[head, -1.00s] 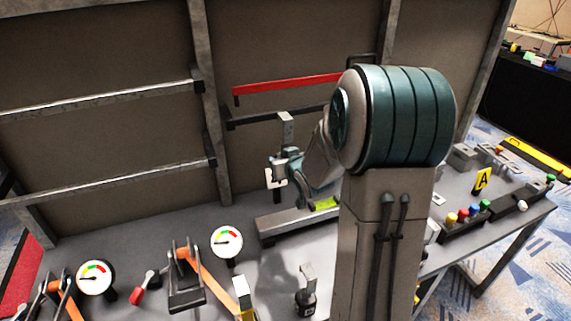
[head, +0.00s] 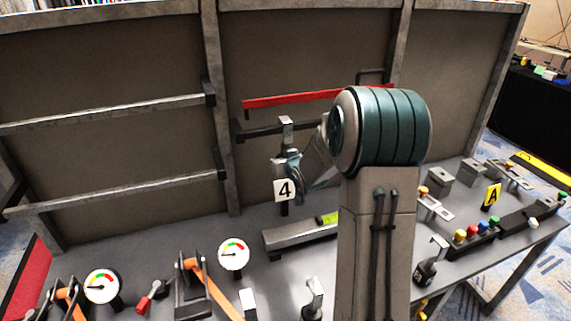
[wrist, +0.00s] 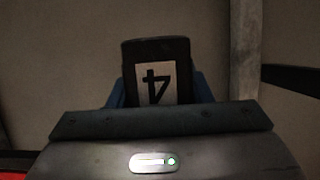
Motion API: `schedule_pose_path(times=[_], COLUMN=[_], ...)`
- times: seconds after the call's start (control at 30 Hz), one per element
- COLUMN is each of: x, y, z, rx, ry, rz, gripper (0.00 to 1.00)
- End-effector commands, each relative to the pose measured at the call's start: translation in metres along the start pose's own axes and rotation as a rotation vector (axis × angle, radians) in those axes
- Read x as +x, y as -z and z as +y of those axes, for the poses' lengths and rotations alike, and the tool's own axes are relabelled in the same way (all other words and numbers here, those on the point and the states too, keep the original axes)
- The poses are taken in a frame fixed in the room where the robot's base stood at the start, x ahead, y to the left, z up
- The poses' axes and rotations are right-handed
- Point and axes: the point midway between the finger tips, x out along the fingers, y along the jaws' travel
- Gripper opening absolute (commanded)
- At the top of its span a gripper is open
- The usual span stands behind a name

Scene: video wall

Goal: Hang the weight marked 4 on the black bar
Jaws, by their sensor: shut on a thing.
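The weight marked 4 (head: 284,190) hangs upright from my gripper (head: 286,166) in the head view, its white label facing the camera. Its grey hook (head: 286,125) rises above the gripper and overlaps the black bar (head: 256,132) in the picture. I cannot tell whether the hook is over the bar, touching it or in front of it. In the wrist view the dark weight (wrist: 128,60) shows its label upside down between the blue fingers of my gripper (wrist: 157,90), which is shut on it.
A red bar (head: 290,99) runs just above the black bar. Grey rails (head: 110,118) cross the panel at left. Other hooked weights (head: 428,272) stand on the table, with gauges (head: 233,254) and levers at the front. A long grey block (head: 300,236) lies below the gripper.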

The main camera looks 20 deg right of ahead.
Motion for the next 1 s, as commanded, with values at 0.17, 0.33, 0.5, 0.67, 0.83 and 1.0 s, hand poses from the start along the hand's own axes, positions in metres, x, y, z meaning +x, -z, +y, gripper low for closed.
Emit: schedule_pose_path(times=[0.17, 0.33, 0.5, 0.67, 0.83, 1.0], x=[0.011, 0.022, 0.032, 0.036, 0.038, 0.039], y=[0.009, 0.014, 0.012, 0.002, -0.004, -0.006], z=[-0.001, -0.001, 0.0, 0.0, 0.0, 0.0], rx=[-0.002, -0.001, 0.0, -0.001, -0.001, -0.001], ry=[0.001, 0.001, 0.0, 0.0, 0.0, 0.0], rz=[0.007, 0.007, 0.006, 0.007, 0.008, 0.008], gripper=[0.0, 0.0, 0.0, 0.0, 0.0, 0.0])
